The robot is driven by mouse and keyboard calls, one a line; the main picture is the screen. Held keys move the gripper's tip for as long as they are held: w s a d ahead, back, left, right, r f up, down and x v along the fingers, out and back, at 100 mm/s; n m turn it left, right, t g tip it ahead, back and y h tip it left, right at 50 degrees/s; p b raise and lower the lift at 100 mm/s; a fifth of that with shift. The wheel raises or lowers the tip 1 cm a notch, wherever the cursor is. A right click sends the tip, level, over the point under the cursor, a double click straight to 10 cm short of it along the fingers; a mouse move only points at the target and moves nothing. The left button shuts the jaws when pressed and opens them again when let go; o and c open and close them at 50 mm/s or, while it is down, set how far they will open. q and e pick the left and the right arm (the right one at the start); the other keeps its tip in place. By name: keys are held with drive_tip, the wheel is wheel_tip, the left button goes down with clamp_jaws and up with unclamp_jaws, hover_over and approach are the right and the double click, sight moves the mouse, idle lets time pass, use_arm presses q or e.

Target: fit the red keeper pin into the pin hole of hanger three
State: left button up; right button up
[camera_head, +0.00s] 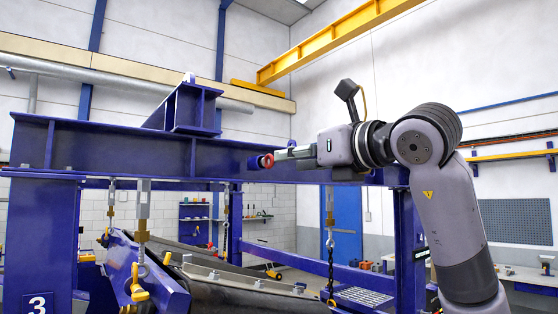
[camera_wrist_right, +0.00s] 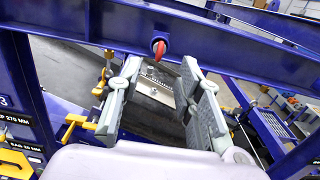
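A red, rounded piece (camera_head: 267,160), which looks like the keeper pin's head, shows against the side of the long blue beam (camera_head: 100,143) in the head view. In the right wrist view, the red pin (camera_wrist_right: 159,49) sticks out of a dark round spot on the beam's web (camera_wrist_right: 115,24). How deep it sits is hidden. My right gripper (camera_head: 284,155) is beside the beam, its fingertips close to the red piece. In the right wrist view my right gripper (camera_wrist_right: 160,68) is open, its fingers apart and nothing clasped between them. My left gripper is not in view.
A blue post marked 3 (camera_head: 38,303) stands at the left. Metal hangers (camera_head: 142,215) and a chain (camera_head: 330,265) hang below the beam. A dark belt conveyor (camera_head: 240,292) runs underneath. Yellow-handled parts (camera_wrist_right: 75,127) show at lower left in the wrist view.

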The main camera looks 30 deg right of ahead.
drive_tip(key=s, duration=0.4)
drive_tip(key=shift+s+d, duration=0.15)
drive_tip(key=shift+s, duration=0.25)
drive_tip(key=o, duration=1.4)
drive_tip(key=s, duration=0.9)
drive_tip(key=shift+d, duration=0.4)
